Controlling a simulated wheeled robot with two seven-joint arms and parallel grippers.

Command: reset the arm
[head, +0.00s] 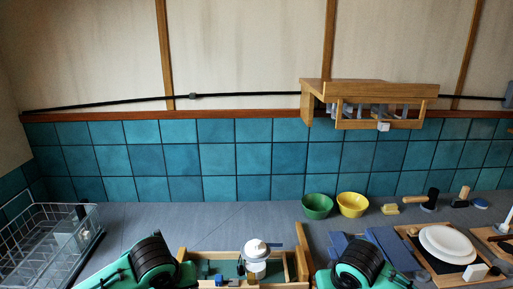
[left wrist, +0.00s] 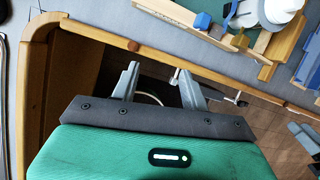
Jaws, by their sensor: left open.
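My left gripper (left wrist: 160,82) shows in the left wrist view with its two grey fingers apart and nothing clearly held between them. It is in front of a wooden cabinet frame (left wrist: 40,45) with a dark opening behind the fingers. A pale curved thing shows dimly behind the fingers; I cannot tell what it is. In the head view my left arm (head: 153,262) and my right arm (head: 358,262) come up from the bottom edge.
The grey counter (head: 180,220) is clear at the back left. A wire rack (head: 45,245) stands left. A wooden tray (head: 303,255) with a white-topped container (head: 256,258) is between my arms. Green (head: 317,206) and yellow (head: 351,204) bowls stand behind; a plate (head: 447,245) lies right.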

